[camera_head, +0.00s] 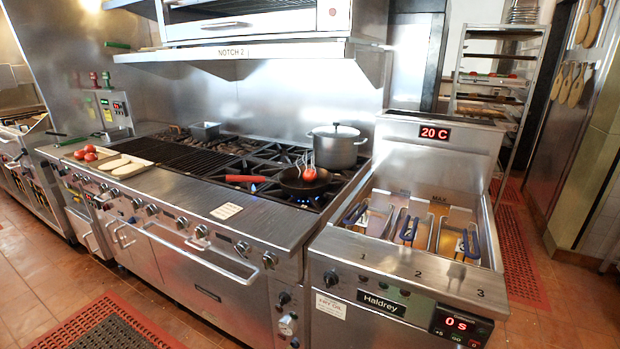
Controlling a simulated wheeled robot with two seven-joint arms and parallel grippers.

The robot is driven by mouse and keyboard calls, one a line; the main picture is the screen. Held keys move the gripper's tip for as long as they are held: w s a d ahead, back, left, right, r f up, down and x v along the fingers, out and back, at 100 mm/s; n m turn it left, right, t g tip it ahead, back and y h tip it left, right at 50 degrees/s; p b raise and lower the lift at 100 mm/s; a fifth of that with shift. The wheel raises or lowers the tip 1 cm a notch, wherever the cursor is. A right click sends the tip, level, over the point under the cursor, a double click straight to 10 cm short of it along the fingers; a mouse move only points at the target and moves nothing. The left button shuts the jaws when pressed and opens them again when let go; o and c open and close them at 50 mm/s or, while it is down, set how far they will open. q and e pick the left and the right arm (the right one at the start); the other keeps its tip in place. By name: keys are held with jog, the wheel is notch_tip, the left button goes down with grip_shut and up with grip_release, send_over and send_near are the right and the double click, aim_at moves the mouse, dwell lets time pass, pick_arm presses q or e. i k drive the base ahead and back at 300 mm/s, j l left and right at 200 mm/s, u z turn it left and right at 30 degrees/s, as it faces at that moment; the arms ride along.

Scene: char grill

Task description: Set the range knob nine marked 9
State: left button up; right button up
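The range (265,223) stands in the middle of the view, with a row of round knobs along its front panel. Knobs show at the left part of the row (136,203), the middle (200,231) and the right end (270,260). More knobs sit lower at the range's right end, one dark (284,298) and one larger and silver (288,323). The number labels are too small to read, so I cannot tell which knob is marked 9. Neither of my grippers is in view.
A red-handled pan (303,184) and a lidded pot (337,148) stand on the burners; a blue flame shows near the pan. A fryer (410,262) with several blue-handled baskets adjoins on the right. A rail (190,240) runs before the range. Floor ahead is mostly clear, with a red mat (105,325).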

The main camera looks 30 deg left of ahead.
aim_at(243, 249)
jog(key=u, duration=1.5)
